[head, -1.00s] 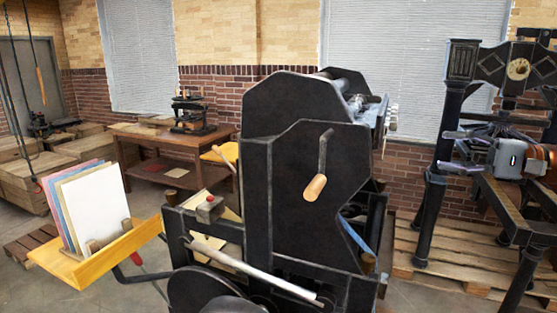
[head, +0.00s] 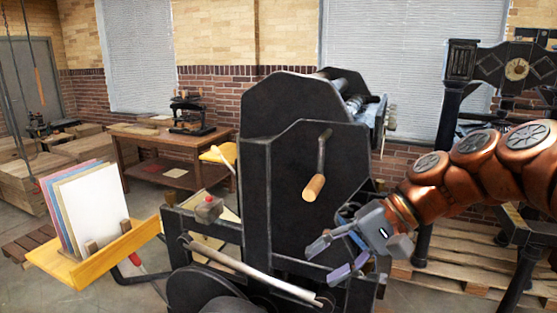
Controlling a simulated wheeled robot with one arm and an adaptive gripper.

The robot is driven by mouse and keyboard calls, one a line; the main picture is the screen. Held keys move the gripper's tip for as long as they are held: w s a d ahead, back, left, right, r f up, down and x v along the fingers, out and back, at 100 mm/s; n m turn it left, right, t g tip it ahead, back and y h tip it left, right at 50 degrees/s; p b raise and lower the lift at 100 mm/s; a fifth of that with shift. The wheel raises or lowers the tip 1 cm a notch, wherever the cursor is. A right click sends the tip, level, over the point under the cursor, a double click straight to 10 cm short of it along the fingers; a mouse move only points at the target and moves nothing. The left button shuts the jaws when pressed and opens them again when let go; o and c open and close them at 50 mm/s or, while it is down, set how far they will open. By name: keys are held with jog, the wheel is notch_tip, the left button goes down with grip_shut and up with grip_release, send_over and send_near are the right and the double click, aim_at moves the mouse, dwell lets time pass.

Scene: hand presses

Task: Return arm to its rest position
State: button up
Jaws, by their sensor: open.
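My gripper (head: 334,260) is at the lower right of centre in the head view, at the end of my copper-coloured arm, which reaches in from the right edge. Its two grey fingers are spread apart with nothing between them. It appears in front of the lower right part of the black hand press (head: 258,190), below the crank with a wooden handle (head: 314,187). I cannot tell whether the fingers touch the press.
A yellow wooden tray (head: 95,258) at the left holds coloured and white sheets (head: 95,210). A larger black press (head: 462,62) stands on a pallet (head: 445,255) at the right, partly behind my arm. A table (head: 150,140) with a small press is at the back.

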jog(key=s+d+f+n+g+h, duration=0.1)
jog(key=s+f+h, duration=0.4)
jog(key=s+f, duration=0.6)
jog(key=s+d+f+n+h, duration=0.1)
jog(key=s+d+f+h, duration=0.4)
jog(key=s, duration=0.5)
jog(key=d+f, duration=0.2)
jog(key=d, duration=0.1)
jog(key=shift+d+f+n, duration=0.35)
jog(key=shift+d+n, duration=0.05)
